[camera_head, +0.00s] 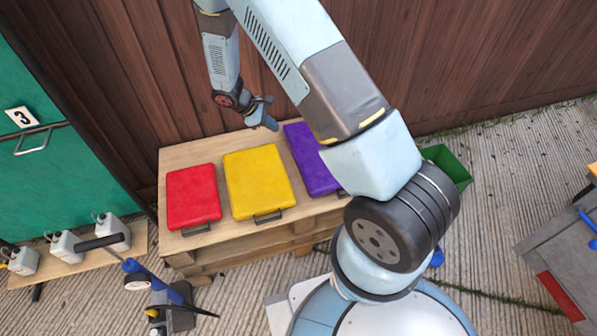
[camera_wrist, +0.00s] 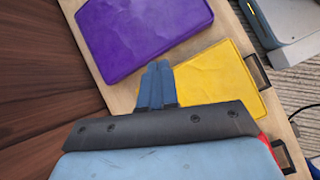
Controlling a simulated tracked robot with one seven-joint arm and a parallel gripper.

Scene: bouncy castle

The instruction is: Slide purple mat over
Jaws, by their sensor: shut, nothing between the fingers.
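The purple mat (camera_head: 311,163) lies on the wooden pallet table, at the right of the row, partly hidden behind my arm in the head view. It also shows at the top of the wrist view (camera_wrist: 140,32), tilted in the picture. My gripper (camera_head: 268,124) is shut and empty near the back edge of the table, between the yellow mat (camera_head: 258,182) and the purple mat. In the wrist view my gripper (camera_wrist: 157,70) has its blue fingers together, with the purple mat ahead and the yellow mat (camera_wrist: 220,75) to the right. Contact with either mat cannot be told.
A red mat (camera_head: 193,194) lies at the left of the wooden table (camera_head: 187,154). Each mat has a dark front handle. A brown plank wall (camera_head: 140,60) stands close behind. White canisters (camera_head: 66,246) are at lower left, and a green bin (camera_head: 449,163) is at right.

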